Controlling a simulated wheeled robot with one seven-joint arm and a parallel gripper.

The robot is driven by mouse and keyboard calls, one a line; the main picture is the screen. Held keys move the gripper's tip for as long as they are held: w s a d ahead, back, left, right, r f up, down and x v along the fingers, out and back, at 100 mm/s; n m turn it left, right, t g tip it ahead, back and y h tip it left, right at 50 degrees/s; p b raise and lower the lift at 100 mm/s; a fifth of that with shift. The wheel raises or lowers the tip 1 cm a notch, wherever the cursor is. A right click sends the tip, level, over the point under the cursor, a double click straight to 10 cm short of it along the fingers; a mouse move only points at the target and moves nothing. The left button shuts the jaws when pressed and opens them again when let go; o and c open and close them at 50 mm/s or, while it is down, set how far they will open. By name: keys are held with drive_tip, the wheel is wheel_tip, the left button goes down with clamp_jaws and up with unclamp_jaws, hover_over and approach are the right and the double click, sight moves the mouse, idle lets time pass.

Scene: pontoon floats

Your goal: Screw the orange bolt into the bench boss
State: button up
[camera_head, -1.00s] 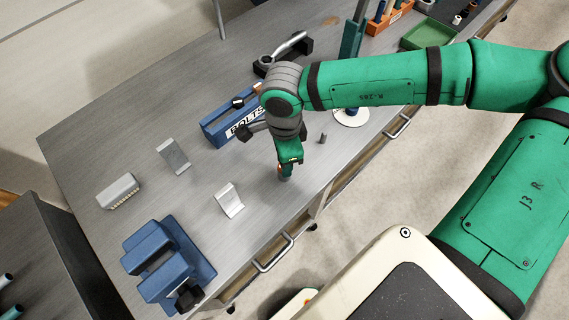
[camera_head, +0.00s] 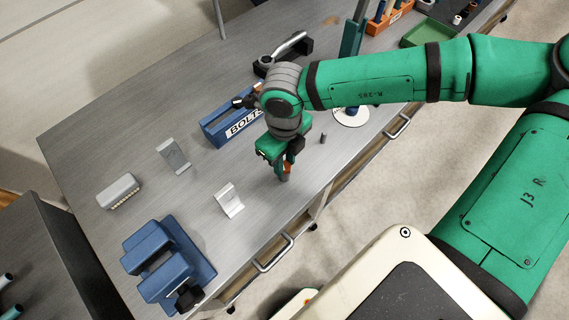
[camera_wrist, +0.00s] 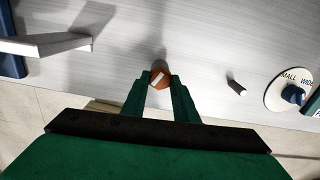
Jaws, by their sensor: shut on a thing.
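My gripper (camera_head: 285,174) points down near the front edge of the bench (camera_head: 185,112). It is shut on the orange bolt (camera_wrist: 160,78), whose orange head shows between the two green fingers in the wrist view. In the head view a bit of the orange bolt (camera_head: 287,168) shows at the fingertips. The bolt's lower part and any boss under it are hidden, so I cannot tell how deep it sits. A small grey upright post (camera_head: 323,138) stands on the bench to the right of my gripper.
A blue box labelled BOLTS (camera_head: 212,130) stands behind my gripper. A metal bracket (camera_head: 229,201) is to the left, with a blue vise (camera_head: 168,262) farther left. A round white disc (camera_head: 351,118) with a blue knob lies to the right.

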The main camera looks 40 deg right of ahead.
sight(285, 166)
drive_tip(key=shift+m, duration=0.4)
drive_tip(key=m, duration=0.5)
drive_tip(key=o, duration=0.9)
drive_tip(key=shift+w, duration=0.1)
drive_tip(key=shift+c, duration=0.2)
drive_tip(key=shift+r, duration=0.1)
drive_tip(key=shift+r, duration=2.9)
